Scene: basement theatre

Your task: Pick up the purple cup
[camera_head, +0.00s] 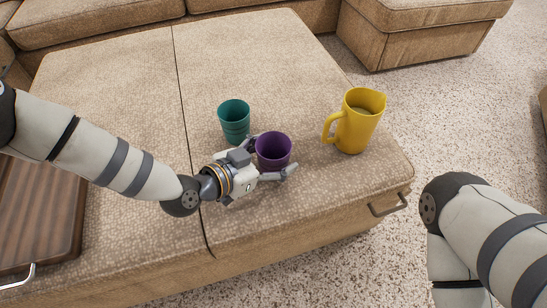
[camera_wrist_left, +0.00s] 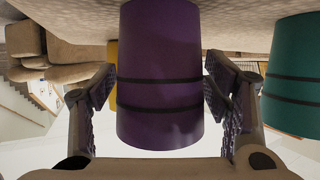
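The purple cup (camera_head: 273,151) stands upright on the beige ottoman (camera_head: 300,85). My left gripper (camera_head: 271,158) is at the cup, with one finger on its far-left side and the other on its near-right side. In the left wrist view the purple cup (camera_wrist_left: 160,80) fills the middle between the two finger pads (camera_wrist_left: 160,92). A thin gap shows between each pad and the cup, so the left gripper is open around it. My right arm shows at the lower right of the head view, but its gripper is out of view.
A teal cup (camera_head: 234,121) stands just behind and left of the purple cup; it also shows at the right of the left wrist view (camera_wrist_left: 292,75). A yellow pitcher (camera_head: 357,121) stands to the right. A dark wooden tray (camera_head: 42,212) lies at the left.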

